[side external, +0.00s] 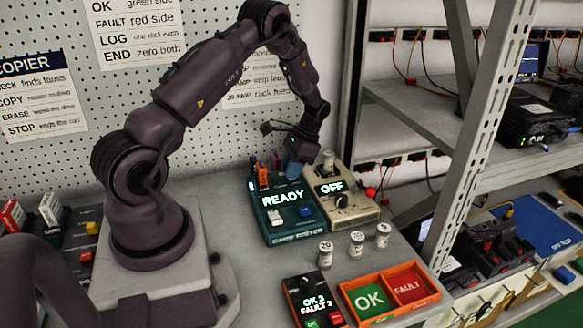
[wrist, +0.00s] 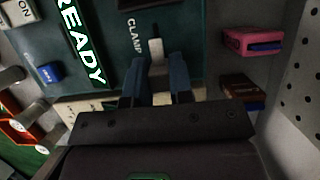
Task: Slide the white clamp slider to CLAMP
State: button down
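The teal card tester (side external: 290,232) stands on the bench with a lit READY display (side external: 283,197); the display also shows in the wrist view (wrist: 82,42). The white clamp slider (wrist: 156,46) is in the wrist view on the tester's dark top, beside the printed word CLAMP (wrist: 135,36). My gripper (wrist: 157,68) is open, its two blue fingers apart, with the slider lined up between them near the tips. I cannot tell whether either finger touches it. In the side view my gripper (side external: 294,166) is at the tester's back edge and hides the slider.
A beige box (side external: 345,208) with an OFF display stands right beside the tester. Several small labelled cylinders (side external: 326,254) stand in front. Orange trays marked OK (side external: 370,299) and FAULT (side external: 409,285) are at the front. A pink holder (wrist: 252,41) sits near the slider.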

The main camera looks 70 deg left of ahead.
aim_at(272, 183)
jog(key=shift+s, duration=2.05)
jog(key=c, duration=1)
grip_release()
jog(key=shift+w, duration=0.1)
jog(key=v, duration=1.3)
